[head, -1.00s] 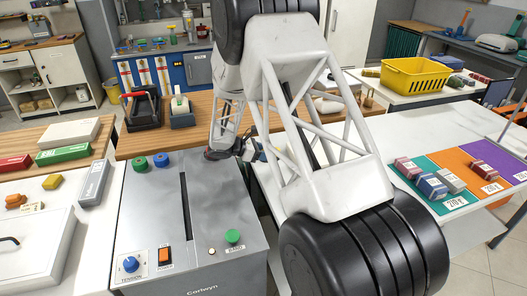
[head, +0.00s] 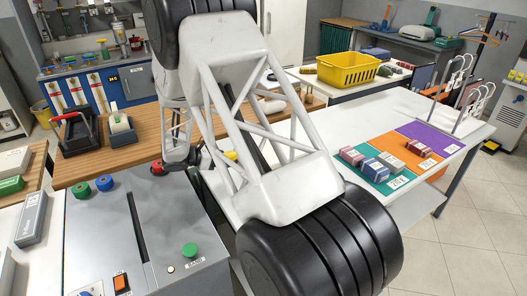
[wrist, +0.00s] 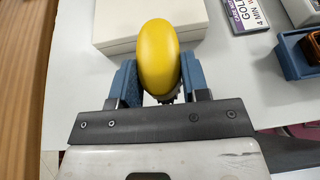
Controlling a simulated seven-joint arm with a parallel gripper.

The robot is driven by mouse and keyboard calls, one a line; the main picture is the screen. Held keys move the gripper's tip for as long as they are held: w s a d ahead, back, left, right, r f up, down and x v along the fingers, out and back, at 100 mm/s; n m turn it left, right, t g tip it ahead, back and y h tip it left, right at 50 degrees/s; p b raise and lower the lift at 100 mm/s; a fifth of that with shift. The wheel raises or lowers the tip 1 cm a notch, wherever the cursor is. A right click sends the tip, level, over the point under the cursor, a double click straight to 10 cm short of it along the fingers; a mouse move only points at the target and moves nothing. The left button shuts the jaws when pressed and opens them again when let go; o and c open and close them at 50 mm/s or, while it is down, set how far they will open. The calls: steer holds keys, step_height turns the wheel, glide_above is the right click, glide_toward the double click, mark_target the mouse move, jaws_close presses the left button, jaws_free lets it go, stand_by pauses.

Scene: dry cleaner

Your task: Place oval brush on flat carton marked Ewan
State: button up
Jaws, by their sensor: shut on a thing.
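In the wrist view, my gripper (wrist: 160,85) is shut on a smooth yellow oval brush (wrist: 159,55), held between its blue fingers. A little of a dark underside shows below the yellow back. A flat whitish carton (wrist: 112,28) lies on the white surface behind the brush, partly covered by it. No writing shows on the carton's visible part, so I cannot tell whose name it bears. The gap between brush and carton cannot be judged. In the head view, my arm hides most of the gripper area.
In the head view, a grey machine (head: 105,225) stands at left, and a yellow basket (head: 347,70) at the back. Coloured mats hold several small packs.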

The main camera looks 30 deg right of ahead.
steer(key=s+d+r, duration=0.4)
steer(key=s+d, duration=0.9)
steer(key=d, duration=0.1)
steer(key=shift+s+d+n+t, duration=0.15)
steer(key=shift+d+n+t, duration=0.15)
steer(key=shift+t, duration=0.1)
steer(key=w+d, duration=0.2)
steer(key=w, duration=0.3)
steer(key=w+d+f, duration=0.1)
steer(key=w+d, duration=0.1)
steer(key=w, duration=0.3)
steer(key=w+d, duration=0.2)
steer(key=w, duration=0.2)
steer(key=shift+w+d+f, duration=0.1)
steer(key=shift+w+f, duration=0.2)
steer(key=shift+w, duration=0.1)
steer(key=shift+f, duration=1.75)
steer(key=shift+f, duration=0.15)
steer(key=o, duration=1)
steer(key=shift+c, duration=0.2)
